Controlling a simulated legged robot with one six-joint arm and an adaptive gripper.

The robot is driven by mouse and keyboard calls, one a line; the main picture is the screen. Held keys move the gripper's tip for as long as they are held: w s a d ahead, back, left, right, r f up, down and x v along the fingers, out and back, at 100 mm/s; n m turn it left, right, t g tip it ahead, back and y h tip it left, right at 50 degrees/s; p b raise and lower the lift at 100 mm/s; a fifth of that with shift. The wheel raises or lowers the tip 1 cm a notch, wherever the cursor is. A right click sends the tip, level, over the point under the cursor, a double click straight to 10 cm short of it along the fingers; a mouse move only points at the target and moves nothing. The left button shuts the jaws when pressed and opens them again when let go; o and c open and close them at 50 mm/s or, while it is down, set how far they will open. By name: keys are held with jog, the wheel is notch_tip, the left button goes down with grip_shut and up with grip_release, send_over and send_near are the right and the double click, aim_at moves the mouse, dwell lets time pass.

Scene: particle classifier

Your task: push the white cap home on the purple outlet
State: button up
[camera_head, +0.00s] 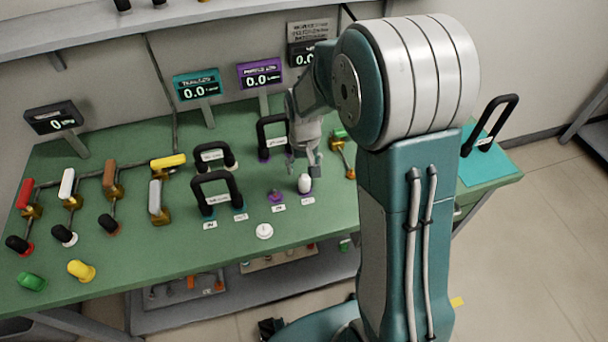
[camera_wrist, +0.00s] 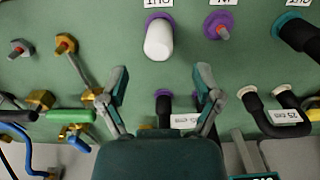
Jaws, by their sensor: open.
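The white cap (camera_head: 304,183) stands roughly upright on a purple outlet on the green bench; it shows in the wrist view (camera_wrist: 158,42). The purple rim of that outlet (camera_wrist: 150,18) shows around the cap's base. I cannot tell how far down the cap sits. My gripper (camera_head: 304,168) points down close above and behind the cap. In the wrist view my gripper (camera_wrist: 161,84) has its fingers spread, with nothing between them, and the cap lies beyond the fingertips. A second purple outlet (camera_head: 276,196) beside it has a bare reddish stub, also visible in the wrist view (camera_wrist: 222,31).
Black hose loops (camera_head: 217,190) stand left of the outlets, and another black loop (camera_head: 270,135) stands behind. A yellow-handled valve (camera_head: 168,161) is further left. A white round piece (camera_head: 264,231) lies near the front. Displays, including a purple one (camera_head: 260,75), line the back.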

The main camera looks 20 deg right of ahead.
aim_at(304, 177)
notch_tip(304, 177, up, 7)
dwell(0.3)
jog(key=shift+r, duration=0.2)
jog(key=s+r+t, duration=0.2)
jog(key=s+r, duration=0.4)
jog(key=s, duration=0.4)
jog(key=s+r+t, duration=0.3)
jog(key=s+r, duration=0.3)
jog(key=s, duration=0.5)
jog(key=shift+r+t, duration=0.3)
jog(key=shift+w, duration=0.1)
dwell(1.0)
